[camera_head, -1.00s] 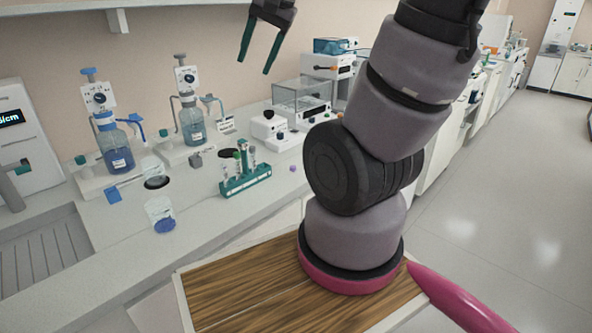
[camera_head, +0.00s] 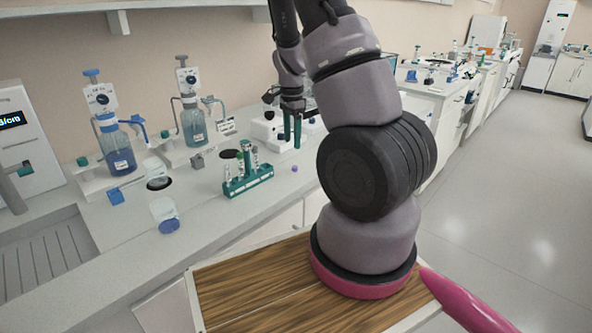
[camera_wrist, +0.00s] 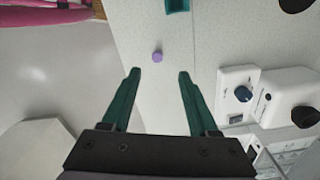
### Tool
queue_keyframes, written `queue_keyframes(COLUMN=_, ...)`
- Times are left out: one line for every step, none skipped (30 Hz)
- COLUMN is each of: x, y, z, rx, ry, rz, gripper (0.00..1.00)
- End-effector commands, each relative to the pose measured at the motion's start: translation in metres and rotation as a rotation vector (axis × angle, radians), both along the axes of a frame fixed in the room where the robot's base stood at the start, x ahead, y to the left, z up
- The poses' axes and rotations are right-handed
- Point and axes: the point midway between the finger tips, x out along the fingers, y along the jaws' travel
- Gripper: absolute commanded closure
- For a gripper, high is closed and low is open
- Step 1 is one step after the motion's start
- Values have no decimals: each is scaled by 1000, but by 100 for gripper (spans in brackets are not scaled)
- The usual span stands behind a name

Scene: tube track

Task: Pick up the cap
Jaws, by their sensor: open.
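The cap is a small purple piece (camera_head: 294,168) on the white bench top, to the right of the green tube rack. It also shows in the wrist view (camera_wrist: 157,57), lying alone just beyond the fingertips and between their lines. My gripper (camera_head: 292,146) points down above the bench, over the area just behind the cap. In the wrist view my gripper (camera_wrist: 158,72) is open, its two green fingers apart with nothing between them.
The green rack (camera_head: 248,181) with several tubes stands left of the cap. White instruments with knobs (camera_wrist: 262,95) stand close to the right of my gripper in the wrist view. A glass beaker (camera_head: 165,215) stands near the front edge. The bench around the cap is clear.

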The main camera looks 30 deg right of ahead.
Motion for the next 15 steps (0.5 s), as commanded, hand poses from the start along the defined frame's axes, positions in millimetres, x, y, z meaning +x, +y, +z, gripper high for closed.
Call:
queue_keyframes(x=-2, y=-1, z=-10, rx=0, ry=5, rz=-1, gripper=40)
queue_keyframes(x=-2, y=-1, z=-15, rx=0, ry=6, rz=-1, gripper=40)
queue_keyframes(x=-2, y=-1, z=-21, rx=1, ry=4, rz=-1, gripper=40)
queue_keyframes(x=-2, y=-1, z=-26, rx=1, ry=5, rz=-1, gripper=40)
queue_keyframes(x=-2, y=-1, z=-30, rx=1, ry=4, rz=-1, gripper=40)
queue_keyframes(x=-1, y=-1, z=-34, rx=1, ry=3, rz=0, gripper=40)
queue_keyframes(x=-1, y=-1, z=-37, rx=1, ry=3, rz=2, gripper=40)
queue_keyframes(x=-1, y=0, z=-39, rx=1, ry=2, rz=2, gripper=40)
queue_keyframes(x=-1, y=-1, z=-41, rx=1, ry=2, rz=1, gripper=40)
queue_keyframes(x=-1, y=-1, z=-43, rx=1, ry=2, rz=0, gripper=40)
queue_keyframes(x=-2, y=-1, z=-45, rx=1, ry=2, rz=0, gripper=40)
queue_keyframes(x=-2, y=-2, z=-49, rx=1, ry=2, rz=0, gripper=40)
queue_keyframes(x=-3, y=-3, z=-52, rx=1, ry=3, rz=0, gripper=40)
queue_keyframes(x=-3, y=-4, z=-57, rx=2, ry=3, rz=0, gripper=40)
queue_keyframes(x=-4, y=-6, z=-64, rx=1, ry=4, rz=0, gripper=40)
